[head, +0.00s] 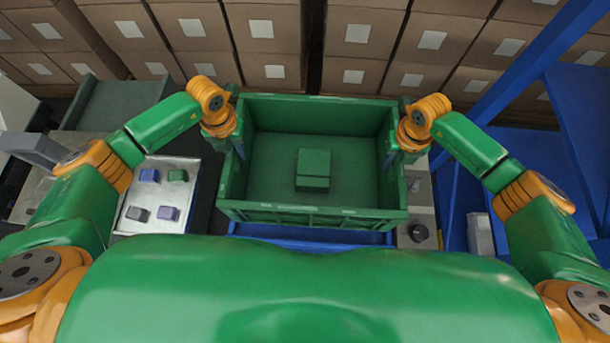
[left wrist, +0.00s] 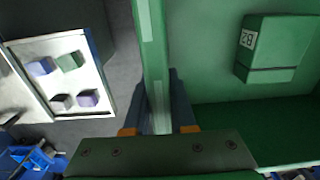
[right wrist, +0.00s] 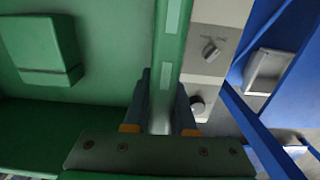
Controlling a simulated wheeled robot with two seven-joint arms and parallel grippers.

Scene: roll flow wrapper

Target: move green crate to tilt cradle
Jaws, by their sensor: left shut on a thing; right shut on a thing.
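The green crate (head: 230,203) is in the middle of the head view, held level between my two arms. A green box (head: 314,165) with a small label lies inside it. My left gripper (head: 236,150) is shut on the crate's left wall; the left wrist view shows that wall (left wrist: 152,60) between its fingers. My right gripper (head: 392,155) is shut on the crate's right wall; the right wrist view shows that wall (right wrist: 170,50) between its fingers. A blue structure (head: 310,235) shows just below the crate's near side. I cannot tell whether the crate touches it or whether it is the tilt cradle.
A white tray (head: 128,225) with several small coloured blocks lies left of the crate. A grey panel with a dark knob (head: 419,233) is close on the right. Blue frame beams (head: 500,75) stand at the right. Stacked cardboard boxes (head: 350,40) line the back.

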